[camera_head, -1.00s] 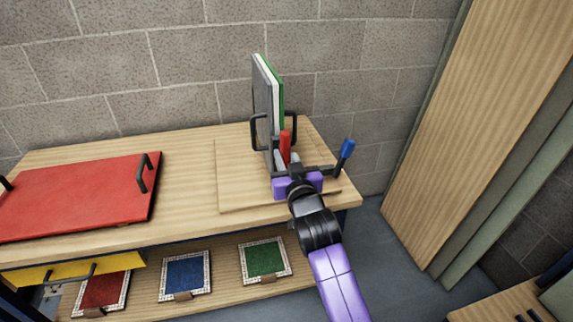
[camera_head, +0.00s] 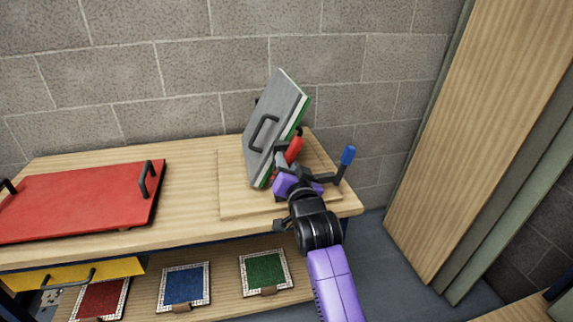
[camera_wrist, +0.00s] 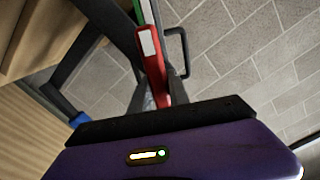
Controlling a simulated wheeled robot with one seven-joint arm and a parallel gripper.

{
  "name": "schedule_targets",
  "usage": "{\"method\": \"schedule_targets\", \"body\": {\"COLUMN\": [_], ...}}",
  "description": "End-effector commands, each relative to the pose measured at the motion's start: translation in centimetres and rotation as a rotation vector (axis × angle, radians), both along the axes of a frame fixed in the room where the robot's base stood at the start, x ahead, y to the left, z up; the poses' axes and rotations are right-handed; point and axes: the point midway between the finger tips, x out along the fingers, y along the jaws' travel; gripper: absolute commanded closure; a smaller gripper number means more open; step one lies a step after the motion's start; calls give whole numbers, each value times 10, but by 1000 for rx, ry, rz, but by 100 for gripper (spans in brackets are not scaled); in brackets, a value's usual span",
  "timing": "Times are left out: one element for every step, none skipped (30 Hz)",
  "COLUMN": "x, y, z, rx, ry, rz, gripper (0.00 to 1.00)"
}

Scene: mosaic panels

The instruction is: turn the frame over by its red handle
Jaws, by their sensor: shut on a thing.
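The frame (camera_head: 276,122) is a slab with a grey face, a white layer and a green face, standing tilted over the wooden board at the right end of the bench. A dark handle (camera_head: 263,133) sticks out from its grey face. Its red handle (camera_head: 294,150) is at the lower right edge, and my gripper (camera_head: 285,162) is shut on it. In the wrist view the red handle (camera_wrist: 152,70) runs down into my gripper, whose fingertips are partly hidden there. A blue-tipped lever (camera_head: 347,155) stands just right of my gripper.
A red panel with dark handles (camera_head: 80,200) lies on the bench to the left. The wooden board (camera_head: 235,200) is bare at its front left. Red, blue and green tiles (camera_head: 184,285) lie on the shelf below. A brick wall (camera_head: 180,80) stands close behind the frame.

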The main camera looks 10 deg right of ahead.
Motion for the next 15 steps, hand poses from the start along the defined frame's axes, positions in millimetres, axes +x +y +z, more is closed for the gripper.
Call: {"method": "schedule_targets", "body": {"x": [0,0,0,0,0,0,0,0,0,0,0,0,0,0,0], "y": [1,1,1,1,1,1,1,1,1,1,1,1,1,1,1], "z": [-4,-4,-4,-4,-4,-4,-4,-4,-4,-4,-4,-4,-4,-4,-4], "rx": [24,38,58,73,88,108,123,138,159,173,188,208,223,238,258], "ry": [6,6,7,7,7,7,7,7,8,8,8,8,8,8,8], "rz": [2,1,0,0,0,2,2,2,1,1,1,1,1,1,1], "gripper": [100,100,100,100,100,100,100,100,100,100,100,100,100,100,100]}}
